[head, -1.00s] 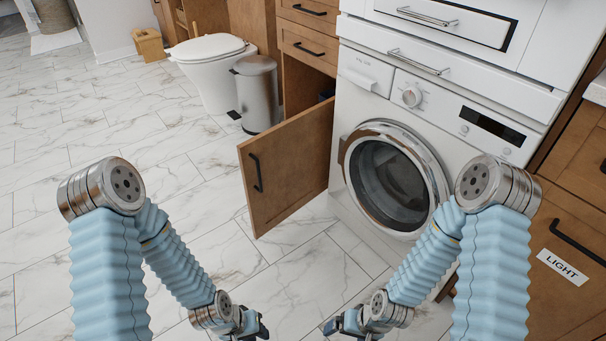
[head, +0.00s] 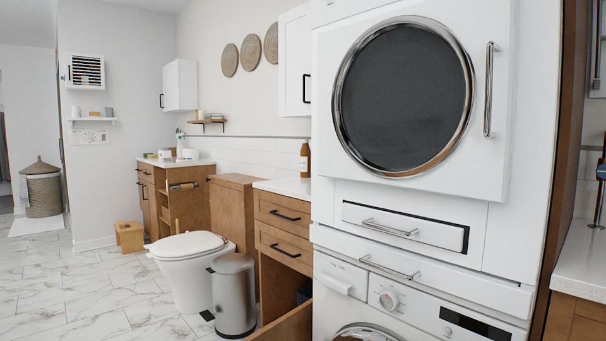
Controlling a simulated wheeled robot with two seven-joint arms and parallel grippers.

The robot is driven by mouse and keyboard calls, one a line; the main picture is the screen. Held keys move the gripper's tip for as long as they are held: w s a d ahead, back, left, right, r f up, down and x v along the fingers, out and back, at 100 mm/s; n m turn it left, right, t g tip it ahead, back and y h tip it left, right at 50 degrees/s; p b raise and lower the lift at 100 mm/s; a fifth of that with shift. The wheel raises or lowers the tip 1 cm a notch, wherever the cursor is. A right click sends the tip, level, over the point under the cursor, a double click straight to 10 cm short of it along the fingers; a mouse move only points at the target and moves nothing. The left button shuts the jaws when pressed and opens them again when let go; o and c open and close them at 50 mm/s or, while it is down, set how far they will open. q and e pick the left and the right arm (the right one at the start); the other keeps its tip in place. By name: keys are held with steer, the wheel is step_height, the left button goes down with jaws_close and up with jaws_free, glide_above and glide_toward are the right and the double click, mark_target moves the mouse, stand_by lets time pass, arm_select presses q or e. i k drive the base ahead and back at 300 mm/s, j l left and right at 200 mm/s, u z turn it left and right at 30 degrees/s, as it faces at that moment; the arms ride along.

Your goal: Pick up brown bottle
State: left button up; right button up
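A brown bottle (head: 305,160) with a pale label stands upright on the white counter (head: 287,187) above the wooden drawers. It is just left of the stacked laundry machines, and its right side is close to their edge. Neither of my grippers shows in the head view now.
The dryer (head: 405,95) and washer (head: 385,305) fill the right side. The tiled floor (head: 70,290) is free at the left.

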mark_target(305, 152)
steer(key=i+j+u, duration=0.8)
steer(key=j, duration=0.2)
steer(key=i+j+u, duration=0.35)
steer(key=i+j, duration=0.15)
steer(key=i, duration=0.35)
steer(key=i+j, duration=0.1)
steer(key=i, duration=0.4)
steer(key=i+z, duration=0.25)
steer(key=z, duration=0.15)
steer(key=i+j+z, duration=0.15)
steer(key=z, duration=0.25)
steer(key=i+j+z, duration=0.25)
steer(key=z, duration=0.15)
steer(key=i, duration=0.1)
